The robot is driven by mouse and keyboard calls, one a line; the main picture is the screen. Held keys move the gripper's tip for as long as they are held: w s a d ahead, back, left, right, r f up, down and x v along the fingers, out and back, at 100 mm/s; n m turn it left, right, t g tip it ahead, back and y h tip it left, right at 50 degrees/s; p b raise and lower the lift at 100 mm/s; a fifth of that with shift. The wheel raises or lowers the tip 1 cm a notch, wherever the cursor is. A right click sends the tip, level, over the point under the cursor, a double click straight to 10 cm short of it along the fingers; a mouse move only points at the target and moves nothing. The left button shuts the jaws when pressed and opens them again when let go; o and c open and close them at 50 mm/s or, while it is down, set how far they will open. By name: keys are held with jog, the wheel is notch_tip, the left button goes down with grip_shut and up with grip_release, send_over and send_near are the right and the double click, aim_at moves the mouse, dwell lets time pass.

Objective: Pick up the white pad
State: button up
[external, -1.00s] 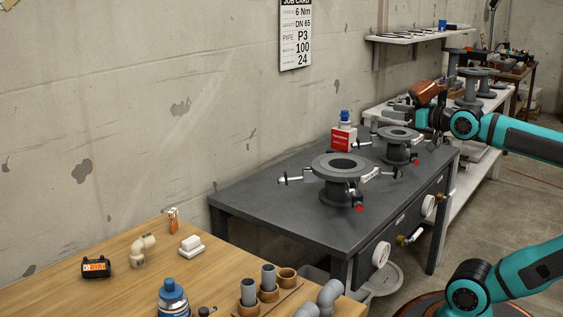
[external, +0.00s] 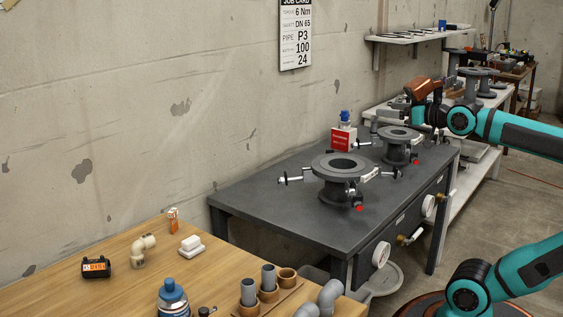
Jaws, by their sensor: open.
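A small white block-like item (external: 191,247), which looks like a smaller white piece on a wider one, lies on the wooden table at the lower left. It may be the white pad; I cannot be sure. Another small pale piece (external: 369,173) shows at the side of the nearer grey flange. My gripper (external: 397,112) is open, at the right over the far end of the dark bench. It is well apart from the wooden table. Its fingertips are small and partly lost against the bench items.
Two grey flanged pipe pieces (external: 341,167) (external: 397,136) stand on the dark bench (external: 265,200), with a red box (external: 343,138) behind. The wooden table holds a black device (external: 96,267), a cream elbow (external: 142,250), a blue-capped bottle (external: 172,297) and grey pipes (external: 268,279).

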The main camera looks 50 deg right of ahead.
jog(key=w+a+r+g+y, duration=0.2)
jog(key=w+a+g, duration=0.45)
jog(key=w, duration=0.75)
jog(key=g+h, duration=0.2)
jog(key=g, duration=0.9)
send_over(191, 239)
notch_tip(191, 239, down, 16)
jog(key=shift+t, duration=0.25)
notch_tip(191, 239, down, 16)
jog(key=shift+w+f, duration=0.1)
jog(key=shift+f, duration=0.15)
jog(key=c, duration=1.1)
